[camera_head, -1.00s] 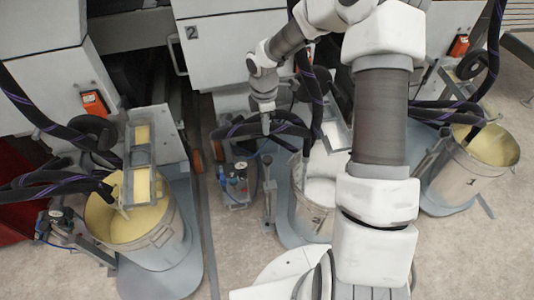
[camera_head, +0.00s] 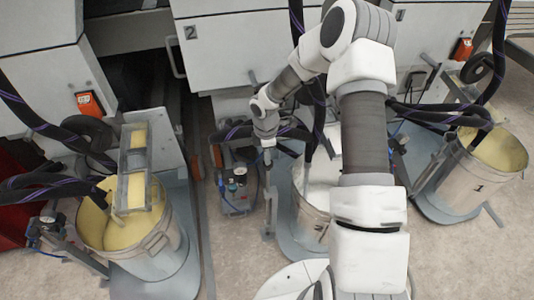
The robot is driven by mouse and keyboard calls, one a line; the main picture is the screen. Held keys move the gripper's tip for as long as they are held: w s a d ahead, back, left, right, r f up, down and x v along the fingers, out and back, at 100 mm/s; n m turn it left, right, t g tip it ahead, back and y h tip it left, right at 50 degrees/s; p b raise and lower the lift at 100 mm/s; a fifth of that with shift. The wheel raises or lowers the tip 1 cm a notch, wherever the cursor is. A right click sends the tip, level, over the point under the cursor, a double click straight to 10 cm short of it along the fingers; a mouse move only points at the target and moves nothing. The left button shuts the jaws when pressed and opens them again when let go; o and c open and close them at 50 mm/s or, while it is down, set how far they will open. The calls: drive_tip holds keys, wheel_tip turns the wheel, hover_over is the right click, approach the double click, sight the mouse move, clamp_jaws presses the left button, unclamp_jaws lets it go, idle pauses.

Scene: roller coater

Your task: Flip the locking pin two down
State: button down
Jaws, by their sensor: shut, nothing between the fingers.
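My gripper (camera_head: 268,158) is at the end of my arm, pointing down just above the top of a grey upright post (camera_head: 270,205). It looks shut and empty. The fingertips are small in the picture, and I cannot tell whether they touch the post. Bucket two (camera_head: 312,217), a metal pail with pale contents, stands right of the post, partly hidden by my arm. Locking pin two cannot be made out clearly; it is too small or hidden around the post and gripper.
A small device with gauges (camera_head: 237,187) stands left of the post. Dark hoses (camera_head: 235,132) run close to my gripper. A yellow-filled bucket (camera_head: 145,240) stands at left and bucket one (camera_head: 470,175) at right. The machine panel marked 2 (camera_head: 240,45) is behind.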

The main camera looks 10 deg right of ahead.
sight(267, 167)
idle(0.3)
wheel_tip(267, 167, down, 6)
drive_tip(key=shift+r+b, duration=0.1)
drive_tip(key=shift+b, duration=1.05)
drive_tip(key=shift+r, duration=0.15)
drive_tip(key=shift+r+p, duration=0.3)
drive_tip(key=shift+p, duration=0.2)
wheel_tip(267, 167, up, 14)
drive_tip(key=p, duration=0.5)
drive_tip(key=shift+s+a+f+p, duration=0.15)
drive_tip(key=shift+s+a+p, duration=0.05)
drive_tip(key=shift+s+p, duration=0.1)
